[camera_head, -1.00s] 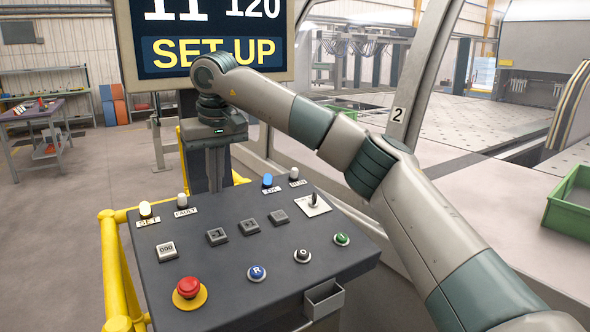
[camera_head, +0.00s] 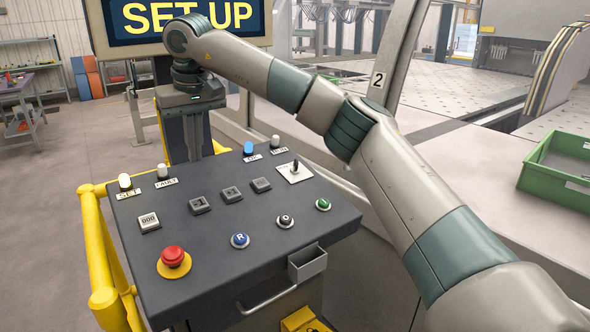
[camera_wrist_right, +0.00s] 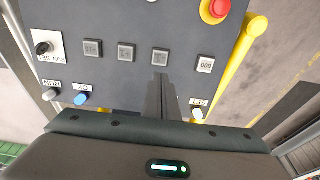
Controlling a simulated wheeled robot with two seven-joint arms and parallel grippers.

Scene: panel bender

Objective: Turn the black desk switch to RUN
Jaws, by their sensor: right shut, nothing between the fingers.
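The black desk switch (camera_head: 295,168) is a small dark lever knob on a white plate at the back right of the grey control desk (camera_head: 215,265). In the right wrist view the switch (camera_wrist_right: 43,47) is at the upper left, on its white labelled plate. The lever's exact setting is too small to tell. My right gripper (camera_head: 193,152) points down at the desk's back edge, left of the switch and apart from it. Its shut, empty fingers (camera_wrist_right: 160,95) also show in the right wrist view. My left gripper is not in view.
A screen (camera_head: 180,15) behind the desk reads SET UP. The desk bears lamps, square buttons, round buttons and a red emergency button (camera_head: 173,257). A yellow rail (camera_head: 95,240) runs along its left. A green crate (camera_head: 560,170) stands at right.

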